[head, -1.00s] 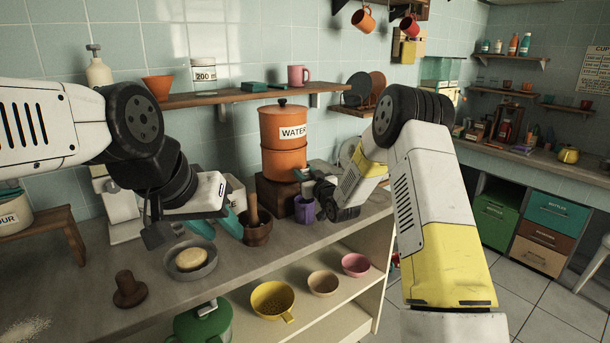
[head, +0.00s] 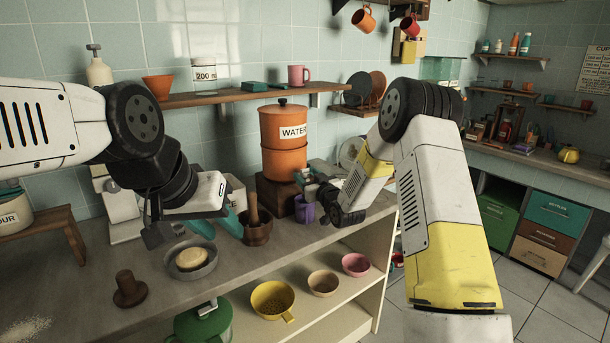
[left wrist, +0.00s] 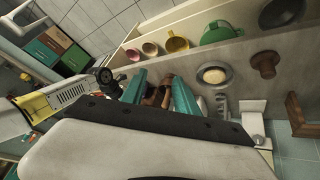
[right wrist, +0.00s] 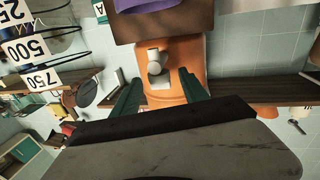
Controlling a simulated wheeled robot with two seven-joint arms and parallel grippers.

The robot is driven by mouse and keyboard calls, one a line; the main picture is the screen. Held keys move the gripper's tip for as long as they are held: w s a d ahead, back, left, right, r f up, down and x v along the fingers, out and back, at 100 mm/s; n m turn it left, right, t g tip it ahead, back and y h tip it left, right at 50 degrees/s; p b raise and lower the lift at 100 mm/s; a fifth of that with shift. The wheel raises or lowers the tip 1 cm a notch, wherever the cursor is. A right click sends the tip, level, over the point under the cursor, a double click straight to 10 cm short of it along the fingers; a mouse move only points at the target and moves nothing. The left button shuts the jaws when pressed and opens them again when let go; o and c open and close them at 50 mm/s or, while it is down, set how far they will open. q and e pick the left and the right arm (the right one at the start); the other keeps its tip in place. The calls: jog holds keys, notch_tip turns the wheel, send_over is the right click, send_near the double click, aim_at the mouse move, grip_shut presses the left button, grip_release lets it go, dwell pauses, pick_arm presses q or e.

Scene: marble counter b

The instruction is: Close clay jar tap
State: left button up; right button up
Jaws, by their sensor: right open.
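The orange clay jar (head: 283,128), labelled WATER, stands on a dark wooden block (head: 275,192) at the back of the counter. Its pale tap (right wrist: 155,66) shows in the right wrist view, against the jar's orange side; the handle's exact setting is hard to tell. My right gripper (right wrist: 158,92) is open and empty, its teal fingers spread to either side of the tap's line with the tap just beyond them. In the head view the right gripper (head: 307,180) is beside the jar's lower part and the tap is hidden. My left gripper (head: 217,222) is open and empty over the counter.
A purple cup (head: 305,210) stands below the right gripper. A mortar with pestle (head: 256,232) is close to the left gripper. A pan (head: 192,261) holding dough and a wooden stamp (head: 129,290) are nearer. A shelf (head: 220,98) runs along the wall behind.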

jog(key=shift+v, duration=2.6)
